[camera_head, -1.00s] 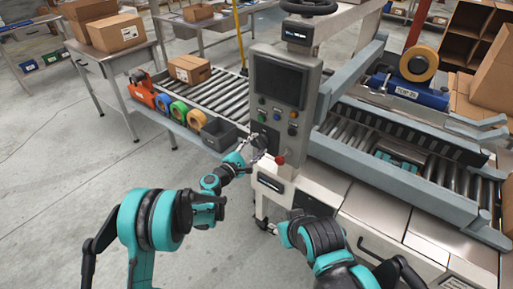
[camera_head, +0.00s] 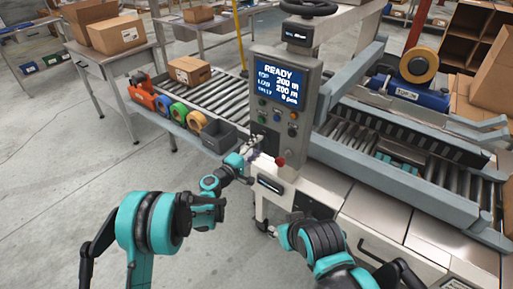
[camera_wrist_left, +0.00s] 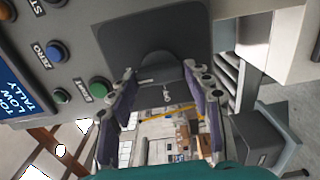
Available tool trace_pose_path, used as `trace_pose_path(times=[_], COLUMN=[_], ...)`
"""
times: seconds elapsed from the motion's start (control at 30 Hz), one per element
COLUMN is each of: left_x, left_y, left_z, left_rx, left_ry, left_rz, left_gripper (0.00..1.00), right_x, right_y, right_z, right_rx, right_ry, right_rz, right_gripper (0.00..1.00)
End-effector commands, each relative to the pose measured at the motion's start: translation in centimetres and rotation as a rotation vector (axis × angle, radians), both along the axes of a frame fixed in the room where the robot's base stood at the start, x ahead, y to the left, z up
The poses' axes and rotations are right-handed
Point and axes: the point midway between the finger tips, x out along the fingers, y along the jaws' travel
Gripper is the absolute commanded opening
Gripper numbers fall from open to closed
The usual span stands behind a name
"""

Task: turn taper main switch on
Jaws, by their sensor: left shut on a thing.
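The taper's control panel (camera_head: 284,100) stands upright at the middle of the head view. Its screen (camera_head: 279,82) is lit blue and reads READY. The main switch sits on a dark plate (camera_wrist_left: 150,50) low on the panel. My left gripper (camera_head: 254,150) is at the lower left of the panel face. In the left wrist view its two fingers (camera_wrist_left: 168,100) stand either side of the switch and are shut on it; the switch itself is mostly hidden in the head view.
A red button (camera_head: 280,160) sits close to the right of my left gripper. A green button (camera_wrist_left: 99,88) and a blue one (camera_wrist_left: 54,50) lie beside it in the wrist view. A grey bin (camera_head: 222,137) and roller conveyor (camera_head: 215,92) stand left of the panel.

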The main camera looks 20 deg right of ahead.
Motion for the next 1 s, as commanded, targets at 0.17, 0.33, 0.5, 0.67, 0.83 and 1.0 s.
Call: trace_pose_path(times=[0.17, 0.33, 0.5, 0.67, 0.83, 1.0], left_x=[-0.03, -0.03, -0.05, -0.03, -0.02, -0.57], left_y=[-0.05, -0.05, -0.05, -0.04, -0.02, 0.80], left_z=[-0.04, -0.04, -0.05, -0.04, -0.02, 0.00], left_rx=[0.010, 0.011, 0.011, 0.010, 0.009, 0.009], left_ry=[-0.011, -0.012, -0.012, -0.011, -0.011, -0.011], left_rz=[-0.001, -0.001, -0.001, -0.001, -0.001, 0.001], left_gripper=[0.21, 0.21, 0.55, 0.71, 0.71, 0.71], right_x=[0.00, 0.00, 0.00, 0.00, 0.00, 0.00], right_y=[0.00, 0.00, 0.00, 0.00, 0.00, 0.00], right_z=[-0.01, -0.01, -0.01, -0.01, 0.00, 0.00], right_rx=[0.000, 0.000, 0.000, 0.000, 0.000, 0.000], right_ry=[0.000, 0.000, 0.000, 0.000, 0.000, 0.000], right_rz=[0.000, 0.000, 0.000, 0.000, 0.000, 0.000], right_gripper=[0.40, 0.40, 0.40, 0.40, 0.40, 0.40])
